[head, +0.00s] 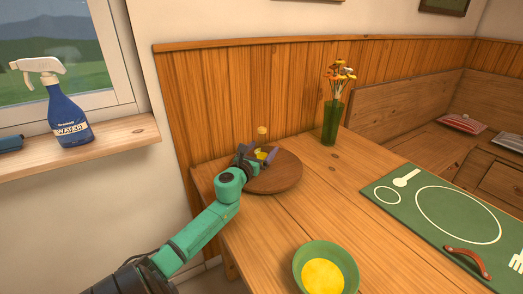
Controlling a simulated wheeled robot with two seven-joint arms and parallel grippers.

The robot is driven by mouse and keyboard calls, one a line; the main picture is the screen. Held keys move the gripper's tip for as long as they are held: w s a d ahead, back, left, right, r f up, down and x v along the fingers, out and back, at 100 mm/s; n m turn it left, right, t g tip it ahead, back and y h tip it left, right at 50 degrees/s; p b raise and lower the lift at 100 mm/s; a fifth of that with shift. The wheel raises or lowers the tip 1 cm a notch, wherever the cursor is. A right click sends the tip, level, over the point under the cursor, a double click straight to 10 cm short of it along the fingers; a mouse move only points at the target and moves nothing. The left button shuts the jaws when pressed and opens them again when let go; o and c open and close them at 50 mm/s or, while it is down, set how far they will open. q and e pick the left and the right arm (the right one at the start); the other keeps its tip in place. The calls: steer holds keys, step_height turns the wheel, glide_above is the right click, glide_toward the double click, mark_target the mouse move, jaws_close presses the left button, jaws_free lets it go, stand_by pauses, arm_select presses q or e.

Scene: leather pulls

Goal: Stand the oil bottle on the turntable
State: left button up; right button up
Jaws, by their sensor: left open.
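The small oil bottle (262,135) has a clear neck and yellow contents lower down. It looks upright over the round brown wooden turntable (286,175), at the table's far left. My left gripper (259,153) reaches in from the lower left and is open, with its dark fingers around or close beside the bottle's lower part. The gripper hides the bottle's base, so I cannot tell whether it touches the turntable. My right gripper is not in view.
A green vase of flowers (331,122) stands behind and right of the turntable. A green bowl with yellow contents (322,276) sits at the front. A green placemat (398,211) lies right. A blue spray bottle (66,118) stands on the windowsill. The table's middle is clear.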

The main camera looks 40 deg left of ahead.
arm_select(q)
steer(key=shift+r, duration=0.3)
steer(key=shift+s+d+f, duration=0.1)
steer(key=shift+s+f, duration=0.1)
steer(key=shift+s, duration=0.1)
steer(key=v, duration=1.1)
steer(key=shift+s, duration=0.2)
steer(key=shift+d+r, duration=0.1)
